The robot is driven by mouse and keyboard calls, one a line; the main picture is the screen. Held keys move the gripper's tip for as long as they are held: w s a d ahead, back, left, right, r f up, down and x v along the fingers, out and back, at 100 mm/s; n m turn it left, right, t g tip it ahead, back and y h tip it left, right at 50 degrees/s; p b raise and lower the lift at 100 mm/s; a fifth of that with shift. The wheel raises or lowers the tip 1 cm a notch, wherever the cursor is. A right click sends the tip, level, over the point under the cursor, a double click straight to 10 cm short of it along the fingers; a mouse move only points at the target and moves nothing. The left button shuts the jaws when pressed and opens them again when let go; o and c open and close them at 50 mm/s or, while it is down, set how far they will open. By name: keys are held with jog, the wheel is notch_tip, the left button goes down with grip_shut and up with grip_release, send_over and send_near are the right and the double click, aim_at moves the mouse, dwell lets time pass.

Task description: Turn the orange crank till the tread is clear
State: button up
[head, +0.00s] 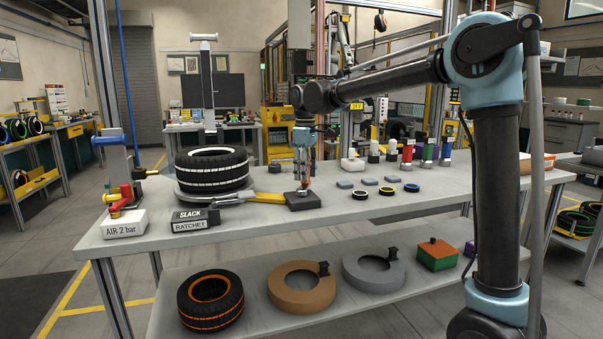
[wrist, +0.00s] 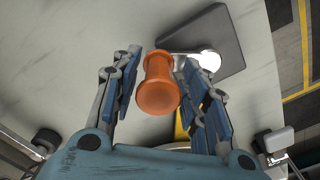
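An orange crank handle (wrist: 158,85) stands between the two fingers of my gripper (wrist: 160,90) in the wrist view. The fingers are open, with small gaps visible on both sides of the handle. A pale metal crank arm (wrist: 207,60) runs from it over a dark base plate (wrist: 218,38). In the head view my gripper (head: 303,178) points down above the dark base (head: 303,201), and the handle is mostly hidden. A black tyre (head: 212,168) with white bands around its tread lies flat on a grey round support at left. A yellow bar (head: 268,198) runs between support and base.
A block reading SLACK and RATCHET (head: 195,219) and an AIR 2 bar block (head: 124,225) stand at the bench's front left. The bench (head: 330,222) is clear in front.

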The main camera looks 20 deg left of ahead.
jog(key=shift+w+r, duration=0.1)
jog(key=shift+r, duration=0.05)
notch_tip(320, 180, up, 12)
jog(key=shift+f, duration=0.2)
dwell(0.5)
